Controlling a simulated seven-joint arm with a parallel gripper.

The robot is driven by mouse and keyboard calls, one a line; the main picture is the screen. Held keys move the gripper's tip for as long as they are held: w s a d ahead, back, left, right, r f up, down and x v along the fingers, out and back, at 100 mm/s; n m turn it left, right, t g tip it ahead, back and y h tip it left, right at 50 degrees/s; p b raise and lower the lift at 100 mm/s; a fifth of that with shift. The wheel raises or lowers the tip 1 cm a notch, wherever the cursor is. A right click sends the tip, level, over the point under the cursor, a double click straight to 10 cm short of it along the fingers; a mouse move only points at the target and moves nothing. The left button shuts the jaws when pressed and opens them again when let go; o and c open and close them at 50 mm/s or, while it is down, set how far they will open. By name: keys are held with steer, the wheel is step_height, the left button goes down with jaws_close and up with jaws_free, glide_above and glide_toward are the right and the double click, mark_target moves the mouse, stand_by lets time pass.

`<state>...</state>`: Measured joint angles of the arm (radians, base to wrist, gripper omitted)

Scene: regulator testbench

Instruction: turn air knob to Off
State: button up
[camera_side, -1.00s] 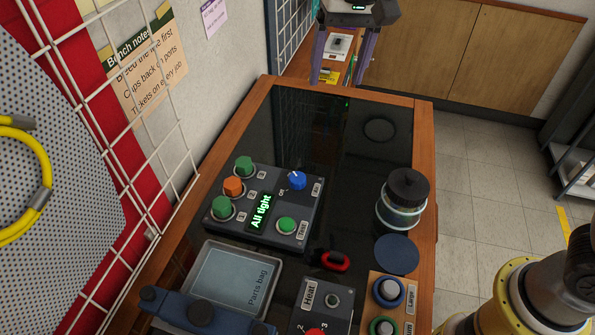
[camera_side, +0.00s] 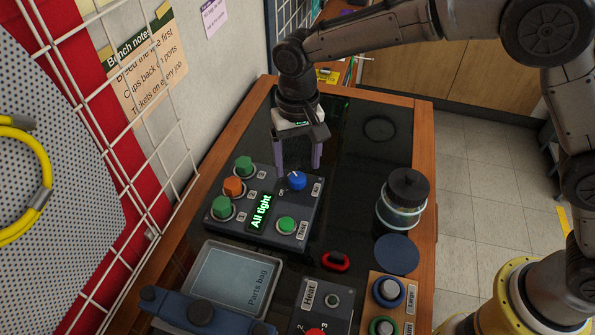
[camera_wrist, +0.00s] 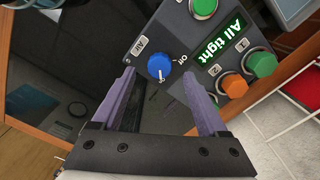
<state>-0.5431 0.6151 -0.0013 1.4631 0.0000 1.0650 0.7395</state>
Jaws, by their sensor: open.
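The blue air knob (camera_side: 297,180) sits at the far right corner of the dark control box (camera_side: 270,238). In the wrist view the air knob (camera_wrist: 160,67) has a white pointer mark toward the bottom of the picture, away from the "Off" label (camera_wrist: 179,60) at its right. My gripper (camera_side: 298,172) is just above and behind the knob, pointing down. In the wrist view my gripper (camera_wrist: 158,75) has its purple fingers spread on either side of the knob, with nothing held. Whether the fingertips are down at knob height I cannot tell.
The box also bears green knobs (camera_side: 221,207), an orange knob (camera_side: 233,187), a green button (camera_side: 286,225) and a lit "All tight" display (camera_side: 261,212). A capped jar (camera_side: 404,200) stands right of it.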

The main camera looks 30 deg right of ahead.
mark_target(297, 177)
steer(key=shift+f, duration=1.85)
jaws_close()
